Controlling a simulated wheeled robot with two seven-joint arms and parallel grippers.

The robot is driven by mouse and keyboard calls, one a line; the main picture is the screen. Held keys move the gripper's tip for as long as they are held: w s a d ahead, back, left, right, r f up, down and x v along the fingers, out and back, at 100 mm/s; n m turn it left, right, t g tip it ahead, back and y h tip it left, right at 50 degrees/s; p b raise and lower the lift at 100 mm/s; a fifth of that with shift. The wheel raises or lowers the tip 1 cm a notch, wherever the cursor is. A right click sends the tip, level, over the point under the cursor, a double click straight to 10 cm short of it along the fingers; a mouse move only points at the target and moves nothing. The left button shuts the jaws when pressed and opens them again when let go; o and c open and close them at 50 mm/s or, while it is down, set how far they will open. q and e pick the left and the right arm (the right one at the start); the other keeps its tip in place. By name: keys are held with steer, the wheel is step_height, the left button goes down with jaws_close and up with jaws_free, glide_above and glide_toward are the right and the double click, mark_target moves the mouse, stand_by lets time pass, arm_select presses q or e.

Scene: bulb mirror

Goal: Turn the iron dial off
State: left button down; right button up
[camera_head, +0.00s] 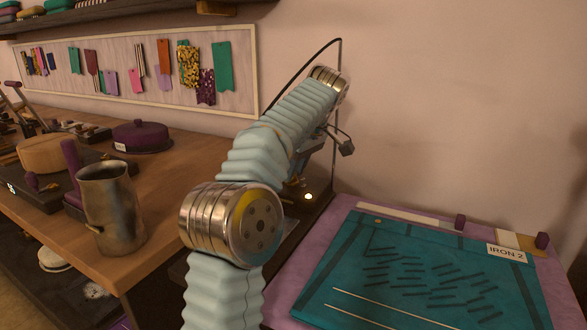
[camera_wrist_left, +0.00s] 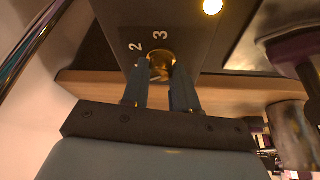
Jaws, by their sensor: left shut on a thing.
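The iron dial (camera_wrist_left: 160,57) is a brass-coloured knob on a dark panel (camera_wrist_left: 112,28) in the left wrist view. The numbers 2 and 3 show beside it; other marks are hidden by the fingers. My left gripper (camera_wrist_left: 162,80) has a dark finger on each side of the dial and is shut on it. A warm indicator light (camera_wrist_left: 212,6) glows on the panel. It also shows lit in the head view (camera_head: 308,196), beside my left arm, which hides the gripper and most of the dial there. My right gripper is not in view.
A teal cloth (camera_head: 345,285) with an "IRON 2" label (camera_head: 507,254) lies right of my arm on a purple surface. A metal jug (camera_head: 112,215), a purple lidded pot (camera_head: 140,136) and a round wooden piece (camera_head: 48,153) stand on the left bench. A wall board holds tags.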

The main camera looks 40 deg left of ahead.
arm_select(q)
steer(key=shift+n, duration=0.5)
steer(key=c, duration=0.9)
jaws_free()
steer(key=shift+w+d+r, duration=0.15)
steer(key=shift+r, duration=0.25)
steer(key=shift+w+d+r, duration=0.1)
steer(key=shift+d+r, duration=0.75)
steer(key=shift+r, duration=0.1)
steer(key=d, duration=0.3)
steer(key=w+d, duration=0.1)
steer(key=d, duration=0.3)
steer(key=d+b, duration=0.1)
steer(key=d, duration=0.3)
steer(key=shift+w, duration=0.15)
